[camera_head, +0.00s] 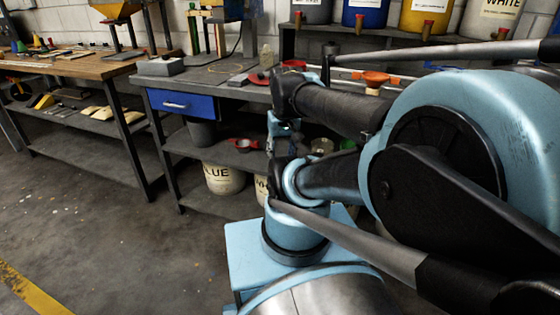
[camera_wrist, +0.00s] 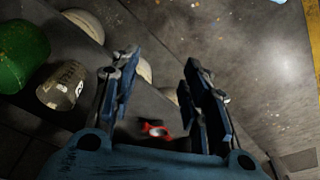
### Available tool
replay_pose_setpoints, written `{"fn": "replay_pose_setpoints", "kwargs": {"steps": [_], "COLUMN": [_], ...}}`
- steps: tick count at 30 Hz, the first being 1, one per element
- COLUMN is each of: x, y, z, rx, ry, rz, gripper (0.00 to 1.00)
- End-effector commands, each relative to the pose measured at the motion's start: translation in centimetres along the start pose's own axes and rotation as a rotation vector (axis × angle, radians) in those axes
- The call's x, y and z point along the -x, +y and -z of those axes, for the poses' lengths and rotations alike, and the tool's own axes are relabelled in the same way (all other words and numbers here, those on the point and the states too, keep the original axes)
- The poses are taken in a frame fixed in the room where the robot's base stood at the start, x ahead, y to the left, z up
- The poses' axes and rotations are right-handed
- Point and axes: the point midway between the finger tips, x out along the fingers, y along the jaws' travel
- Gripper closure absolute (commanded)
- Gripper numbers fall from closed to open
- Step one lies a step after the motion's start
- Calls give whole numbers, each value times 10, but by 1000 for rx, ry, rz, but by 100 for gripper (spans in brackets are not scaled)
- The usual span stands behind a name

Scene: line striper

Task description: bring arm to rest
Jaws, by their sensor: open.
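My gripper (camera_wrist: 160,72) is open in the wrist view, with its two blue-grey fingers apart and nothing held between them. Beyond the fingers lie the grey floor and the edge of a shelf. In the head view my light-blue and black arm fills the right side and is folded in front of the workbench (camera_head: 215,90). I cannot make out the gripper's fingers in that view. A small red object (camera_wrist: 155,130) shows low between the fingers in the wrist view, farther off than they are.
A green container (camera_wrist: 20,55) and a labelled jar (camera_wrist: 62,85) are left of the fingers. The bench has a blue drawer (camera_head: 183,104); a red scoop (camera_head: 243,144) lies on its lower shelf. White buckets (camera_head: 224,178) stand underneath. The floor (camera_head: 110,240) at lower left is clear.

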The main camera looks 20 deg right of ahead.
Motion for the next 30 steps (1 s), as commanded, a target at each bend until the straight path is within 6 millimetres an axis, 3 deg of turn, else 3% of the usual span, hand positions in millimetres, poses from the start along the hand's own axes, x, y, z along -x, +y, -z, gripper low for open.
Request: {"fn": "replay_pose_setpoints", "kwargs": {"steps": [6,30], "x": [-16,-21], "y": [-6,-6], "z": [-15,-6], "rx": [61,59], "ry": [7,-5], "rz": [0,0], "gripper": [58,58]}}
